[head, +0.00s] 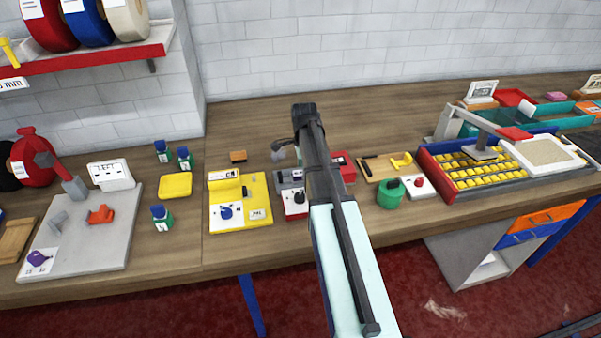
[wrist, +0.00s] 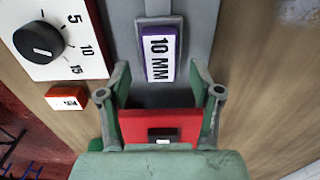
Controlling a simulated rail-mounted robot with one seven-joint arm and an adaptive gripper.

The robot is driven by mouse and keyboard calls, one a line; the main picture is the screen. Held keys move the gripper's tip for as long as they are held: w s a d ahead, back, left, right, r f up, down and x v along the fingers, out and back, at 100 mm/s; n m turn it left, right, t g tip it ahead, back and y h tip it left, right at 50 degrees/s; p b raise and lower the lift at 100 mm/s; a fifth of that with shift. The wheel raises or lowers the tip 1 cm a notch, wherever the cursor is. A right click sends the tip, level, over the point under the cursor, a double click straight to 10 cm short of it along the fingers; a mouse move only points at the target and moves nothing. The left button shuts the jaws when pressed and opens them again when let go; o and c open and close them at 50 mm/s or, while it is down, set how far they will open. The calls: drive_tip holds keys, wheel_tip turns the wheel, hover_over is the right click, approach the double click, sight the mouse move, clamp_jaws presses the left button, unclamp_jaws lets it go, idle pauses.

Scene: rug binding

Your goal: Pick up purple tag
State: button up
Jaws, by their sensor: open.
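In the wrist view, the purple tag (wrist: 161,52) has a white face reading "10 MM". It lies against a grey surface (wrist: 198,25), upper middle of the picture. My gripper (wrist: 158,78) is open, with one green-grey finger on each side of the line to the tag's lower end. The fingers appear apart from the tag, and nothing is held. How far the tips are above it is hard to tell. In the head view, my arm covers much of this spot and my gripper is mostly hidden.
A red block (wrist: 128,125) shows between my fingers, and a black dial (wrist: 38,42) on a white panel is at left. In the head view, a yellow device (head: 255,212) stands left, and a green cylinder (head: 390,197) and a bead tray (head: 452,192) stand right.

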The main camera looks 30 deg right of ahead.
drive_tip(key=shift+f, duration=0.55)
drive_tip(key=c, duration=1.1)
drive_tip(key=shift+r, duration=0.1)
